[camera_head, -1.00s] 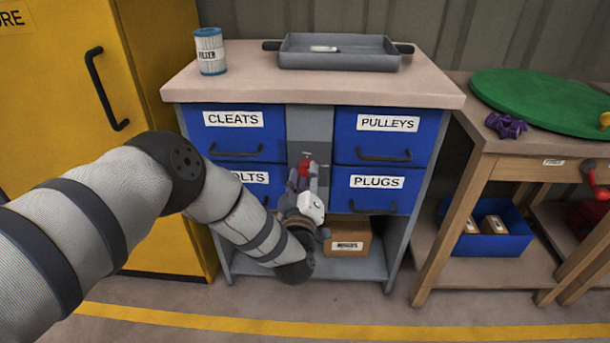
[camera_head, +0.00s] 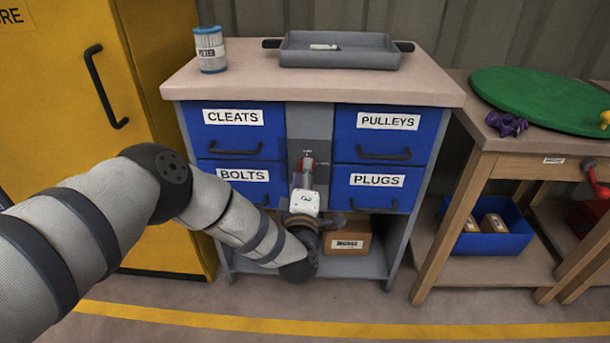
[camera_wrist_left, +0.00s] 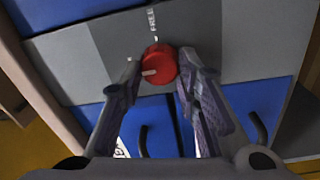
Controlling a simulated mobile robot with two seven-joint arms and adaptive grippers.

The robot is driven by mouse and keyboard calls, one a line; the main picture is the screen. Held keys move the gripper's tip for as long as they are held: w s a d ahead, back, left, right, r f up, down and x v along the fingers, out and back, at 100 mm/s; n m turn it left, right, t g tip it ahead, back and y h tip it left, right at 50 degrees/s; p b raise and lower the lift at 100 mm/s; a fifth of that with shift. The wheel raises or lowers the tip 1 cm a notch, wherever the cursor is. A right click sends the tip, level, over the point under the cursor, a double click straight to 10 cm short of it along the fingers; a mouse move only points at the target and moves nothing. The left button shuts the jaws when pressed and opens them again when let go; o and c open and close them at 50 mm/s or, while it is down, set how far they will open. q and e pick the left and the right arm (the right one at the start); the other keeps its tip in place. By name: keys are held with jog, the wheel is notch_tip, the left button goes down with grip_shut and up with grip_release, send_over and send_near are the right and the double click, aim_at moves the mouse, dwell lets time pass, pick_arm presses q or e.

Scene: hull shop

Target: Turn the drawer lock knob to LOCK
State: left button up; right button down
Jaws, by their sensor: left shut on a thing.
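The drawer lock knob (camera_head: 308,163) is red and sits on the grey centre panel between the drawer columns. In the wrist view the knob (camera_wrist_left: 160,62) carries a white pointer mark directed to the left, toward the worktop edge. The FREE label (camera_wrist_left: 153,20) and its tick are above it in that view, and the pointer is turned away from them. No LOCK label is readable. My left gripper (camera_wrist_left: 161,66) is shut on the knob, one purple-grey finger on each side; it also shows in the head view (camera_head: 306,178). My right gripper is not in view.
Blue drawers labelled CLEATS (camera_head: 233,118), BOLTS (camera_head: 243,175), PULLEYS (camera_head: 389,122) and PLUGS (camera_head: 377,181) flank the panel, their handles sticking out. A cardboard box (camera_head: 350,238) stands on the shelf below. A grey tray (camera_head: 338,60) and a filter canister (camera_head: 210,50) stand on top.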

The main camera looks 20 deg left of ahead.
pick_arm(q)
jog(key=shift+d+f, duration=0.1)
dwell(0.4)
jog(key=o, duration=1.2)
jog(key=shift+c, duration=0.2)
jog(key=shift+s, duration=0.1)
jog(key=v, duration=1.2)
